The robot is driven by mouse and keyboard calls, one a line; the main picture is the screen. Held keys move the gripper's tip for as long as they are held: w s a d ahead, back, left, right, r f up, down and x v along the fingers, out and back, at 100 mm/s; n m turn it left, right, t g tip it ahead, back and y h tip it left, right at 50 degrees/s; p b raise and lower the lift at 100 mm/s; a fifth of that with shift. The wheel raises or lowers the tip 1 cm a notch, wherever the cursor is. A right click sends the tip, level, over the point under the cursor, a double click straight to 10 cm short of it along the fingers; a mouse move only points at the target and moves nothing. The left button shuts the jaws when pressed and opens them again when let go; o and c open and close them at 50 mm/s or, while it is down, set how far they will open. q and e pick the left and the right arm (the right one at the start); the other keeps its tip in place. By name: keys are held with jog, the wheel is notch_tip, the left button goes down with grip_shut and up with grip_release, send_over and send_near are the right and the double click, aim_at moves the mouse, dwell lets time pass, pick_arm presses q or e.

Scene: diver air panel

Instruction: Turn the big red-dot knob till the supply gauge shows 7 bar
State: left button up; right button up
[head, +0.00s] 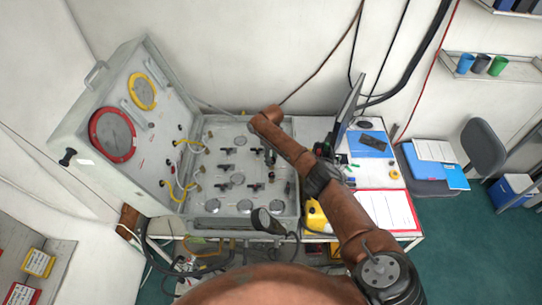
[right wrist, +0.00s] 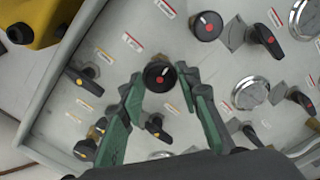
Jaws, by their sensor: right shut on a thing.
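A black round knob with a red dot (right wrist: 160,76) sits on the grey panel, between the green fingertips of my right gripper (right wrist: 163,84), which is shut on it. A second black red-dot knob (right wrist: 207,25) of similar apparent size stands farther up and right in the right wrist view. In the head view my right gripper (head: 269,154) is small and dark above the flat panel (head: 208,130). The raised lid carries a red-ringed gauge (head: 112,135) and a yellow-ringed gauge (head: 142,92). Their readings are too small to tell, and I cannot tell which is supply. My left gripper is out of view.
Several black lever valves (right wrist: 265,38) and round metal discs (right wrist: 250,92) surround the held knob. Yellow hoses (head: 179,184) hang by the lid. A yellow object (head: 315,216) stands beside the panel, and papers (head: 388,209) lie on the table at right.

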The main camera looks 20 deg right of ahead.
jog(key=m, duration=0.1)
jog(key=m+p, duration=0.1)
jog(key=m, duration=0.1)
jog(key=shift+s+a+f+m+p, duration=0.1)
jog(key=shift+s+f+m+p, duration=0.2)
jog(key=shift+m, duration=0.1)
jog(key=m+p, duration=0.1)
jog(key=m, duration=0.2)
jog(key=shift+m, duration=0.3)
jog(key=m, duration=0.3)
jog(key=shift+f+m, duration=0.1)
jog(key=shift+m, duration=0.2)
jog(key=m, duration=0.4)
jog(key=shift+m, duration=0.3)
jog(key=o, duration=1.2)
jog(key=shift+w+r, duration=0.2)
jog(key=shift+w, duration=0.05)
jog(key=shift+c, duration=0.2)
